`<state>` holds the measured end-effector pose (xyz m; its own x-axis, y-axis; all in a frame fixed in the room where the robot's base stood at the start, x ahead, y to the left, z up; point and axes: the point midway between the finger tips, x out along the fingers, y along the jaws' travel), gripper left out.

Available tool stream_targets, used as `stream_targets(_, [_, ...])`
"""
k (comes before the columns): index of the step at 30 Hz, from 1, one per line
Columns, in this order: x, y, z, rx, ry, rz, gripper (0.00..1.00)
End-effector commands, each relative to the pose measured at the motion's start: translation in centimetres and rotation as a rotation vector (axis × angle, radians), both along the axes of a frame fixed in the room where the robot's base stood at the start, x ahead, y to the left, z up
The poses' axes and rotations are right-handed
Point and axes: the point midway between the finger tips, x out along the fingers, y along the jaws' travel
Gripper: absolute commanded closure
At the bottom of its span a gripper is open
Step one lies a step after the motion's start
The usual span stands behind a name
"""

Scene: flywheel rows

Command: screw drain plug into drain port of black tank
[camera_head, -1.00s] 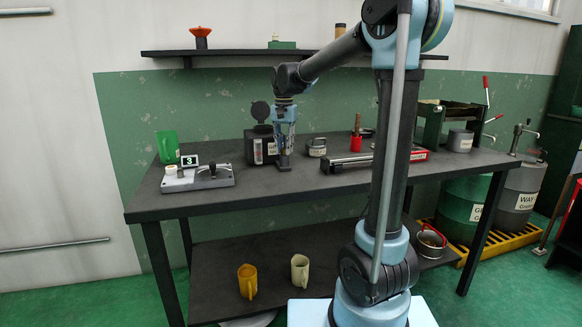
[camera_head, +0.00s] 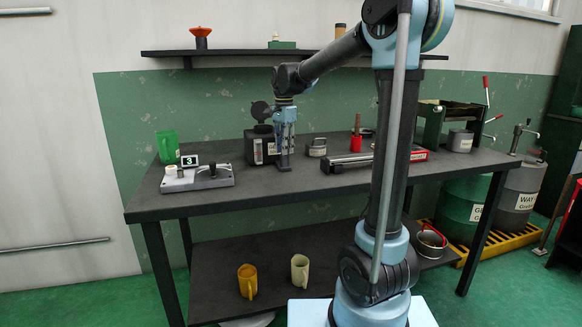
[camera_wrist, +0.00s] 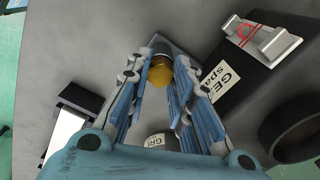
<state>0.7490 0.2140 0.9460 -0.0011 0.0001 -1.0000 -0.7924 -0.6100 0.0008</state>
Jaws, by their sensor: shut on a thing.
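The black tank (camera_head: 258,148) stands on the bench with its round lid tipped up. My gripper (camera_head: 284,165) points down close to its right side. In the wrist view, my gripper (camera_wrist: 160,74) is shut on the drain plug (camera_wrist: 160,73), a brass-coloured hex piece. A dark round end shows at the plug's far side, over a grey patch. The tank's black body and white label (camera_wrist: 222,84) lie just right of the fingers. The drain port cannot be made out, nor whether the plug touches it.
A grey fixture plate (camera_head: 197,178) and a green jug (camera_head: 168,147) are at the left. The bench front is clear.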

Motion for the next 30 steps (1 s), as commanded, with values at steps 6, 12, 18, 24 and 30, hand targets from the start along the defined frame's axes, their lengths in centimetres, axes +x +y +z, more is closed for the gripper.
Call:
stream_targets(6, [0.02, -0.1, 0.0, -0.002, -0.001, -0.116, 1.0])
stream_targets(12, [0.03, -0.1, 0.0, -0.002, -0.001, -0.119, 1.0])
stream_targets(18, [0.02, -0.1, 0.0, -0.002, -0.001, -0.18, 1.0])
stream_targets(24, [0.0, -0.11, -0.02, -0.002, -0.001, -0.379, 1.0])
stream_targets(30, [-0.02, -0.12, -0.03, -0.002, -0.001, -0.534, 1.0])
